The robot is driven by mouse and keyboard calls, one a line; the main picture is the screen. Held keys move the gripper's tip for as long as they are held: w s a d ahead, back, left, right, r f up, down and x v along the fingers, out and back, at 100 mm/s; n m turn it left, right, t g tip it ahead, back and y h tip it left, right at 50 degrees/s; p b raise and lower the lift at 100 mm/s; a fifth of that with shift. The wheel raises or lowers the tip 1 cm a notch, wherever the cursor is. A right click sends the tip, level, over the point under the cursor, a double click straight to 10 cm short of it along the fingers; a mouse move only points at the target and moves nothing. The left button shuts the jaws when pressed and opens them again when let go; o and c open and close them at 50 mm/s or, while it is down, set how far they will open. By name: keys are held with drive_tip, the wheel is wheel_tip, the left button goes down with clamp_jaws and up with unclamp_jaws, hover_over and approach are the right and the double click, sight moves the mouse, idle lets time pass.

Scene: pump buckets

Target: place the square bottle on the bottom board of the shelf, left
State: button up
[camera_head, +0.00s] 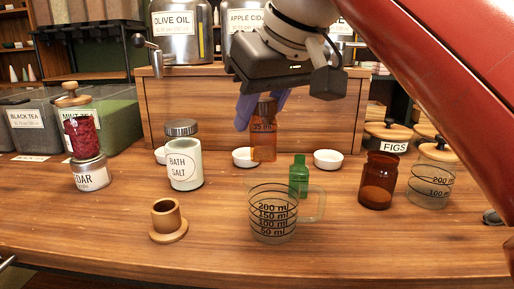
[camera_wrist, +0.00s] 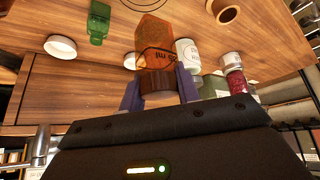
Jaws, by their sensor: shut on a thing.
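The square bottle (camera_head: 263,141) is amber with a brown cap and "35 ml" on it. It is upright in the head view, in front of the wooden riser. My gripper (camera_head: 262,108) comes from above with purple fingers, shut on the cap. In the wrist view the bottle (camera_wrist: 155,38) shows its square body, with the brown cap between my fingers (camera_wrist: 160,90). I cannot tell whether its base touches the counter. Which shelf the task means is unclear; shelving with a dark board (camera_head: 85,77) stands at the back left.
On the counter, a green bottle (camera_head: 298,178) and a measuring cup (camera_head: 272,222) stand in front. A bath salt jar (camera_head: 184,163) is left, an amber jar (camera_head: 377,182) right. White dishes (camera_head: 328,159) line the wooden riser (camera_head: 200,112).

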drive_tip(key=w+p, duration=0.4)
drive_tip(key=w, duration=1.4)
drive_tip(key=f+b, duration=0.2)
drive_tip(key=f, duration=0.2)
drive_tip(key=f+b, duration=0.2)
drive_tip(key=f, duration=0.1)
drive_tip(key=f+b, duration=0.3)
drive_tip(key=f, duration=0.1)
drive_tip(key=shift+d+f, duration=0.3)
drive_tip(key=shift+c, duration=0.4)
drive_tip(key=o, duration=1.1)
drive_tip(key=shift+c, duration=0.2)
drive_tip(key=shift+r, duration=0.1)
